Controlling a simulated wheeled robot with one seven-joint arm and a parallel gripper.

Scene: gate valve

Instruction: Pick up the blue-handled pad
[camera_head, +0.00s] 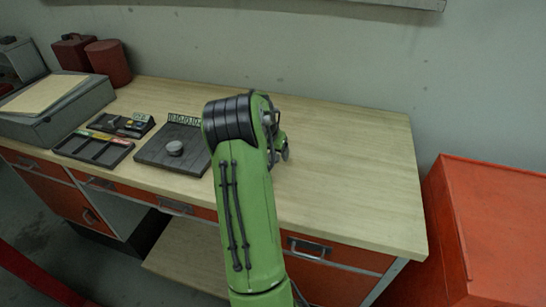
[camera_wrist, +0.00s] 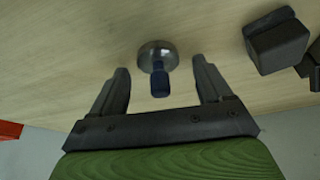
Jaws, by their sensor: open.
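The blue-handled pad (camera_wrist: 159,58) is in the wrist view, a round grey metal disc with a short dark blue handle (camera_wrist: 160,84) pointing toward my gripper. It is on the pale wooden bench top. My gripper (camera_wrist: 162,80) is open, with one dark finger on each side of the handle and clear gaps between. The handle's end lies between the fingertips, and I see no contact. In the head view my green arm reaches over the bench and hides the pad; only a little of the gripper (camera_head: 283,150) shows at its right.
The bench top (camera_head: 350,165) is bare to the right of my arm. To the left are a dark plate with a grey round piece (camera_head: 175,148), a compartment tray (camera_head: 93,148), and a red canister (camera_head: 108,63). A red cabinet (camera_head: 495,220) stands right. Dark blocks (camera_wrist: 277,42) show in the wrist view.

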